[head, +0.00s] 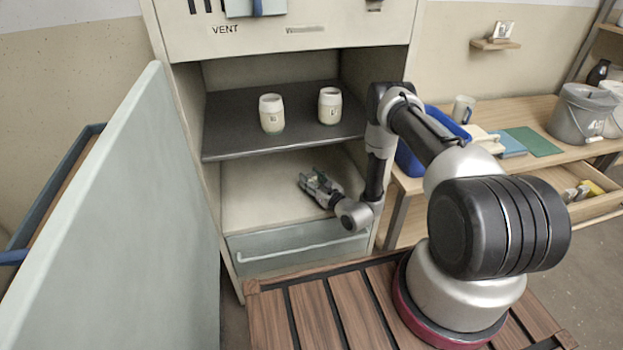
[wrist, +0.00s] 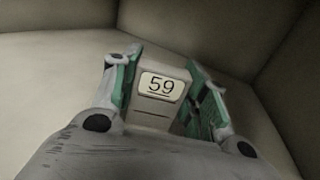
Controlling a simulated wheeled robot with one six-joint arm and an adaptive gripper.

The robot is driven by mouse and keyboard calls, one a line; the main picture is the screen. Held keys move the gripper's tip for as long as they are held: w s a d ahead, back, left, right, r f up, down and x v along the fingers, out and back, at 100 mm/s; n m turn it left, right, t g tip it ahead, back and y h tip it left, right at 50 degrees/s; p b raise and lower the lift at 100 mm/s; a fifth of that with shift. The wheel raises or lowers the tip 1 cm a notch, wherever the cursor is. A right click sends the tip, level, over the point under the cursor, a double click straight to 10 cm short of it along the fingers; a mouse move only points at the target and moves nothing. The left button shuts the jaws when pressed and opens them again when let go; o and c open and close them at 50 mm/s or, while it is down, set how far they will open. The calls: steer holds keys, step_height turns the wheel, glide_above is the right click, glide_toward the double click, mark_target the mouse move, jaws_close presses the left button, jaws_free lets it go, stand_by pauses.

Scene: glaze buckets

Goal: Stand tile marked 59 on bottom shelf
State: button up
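The tile marked 59 (wrist: 160,86) is a pale block with a white number label, seen between my gripper's green-padded fingers in the wrist view. My gripper (wrist: 166,75) has one finger along each side of the tile, and the fingertips appear to meet its edges. In the head view my gripper (head: 312,182) reaches low into the cabinet's lower compartment, over the bottom shelf (head: 255,205). The tile cannot be made out clearly there. Whether its base touches the shelf is hidden.
Two pale jars (head: 271,113) (head: 330,105) stand on the dark upper shelf (head: 235,140) above my gripper. The cabinet door (head: 130,220) stands open at the left. A workbench with a blue bin (head: 410,160) is at the right. The bottom shelf is clear left of my gripper.

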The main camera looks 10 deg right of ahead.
steer(key=o, duration=0.5)
steer(key=shift+c, duration=0.2)
steer(key=shift+r, duration=0.15)
steer(key=v, duration=1.2)
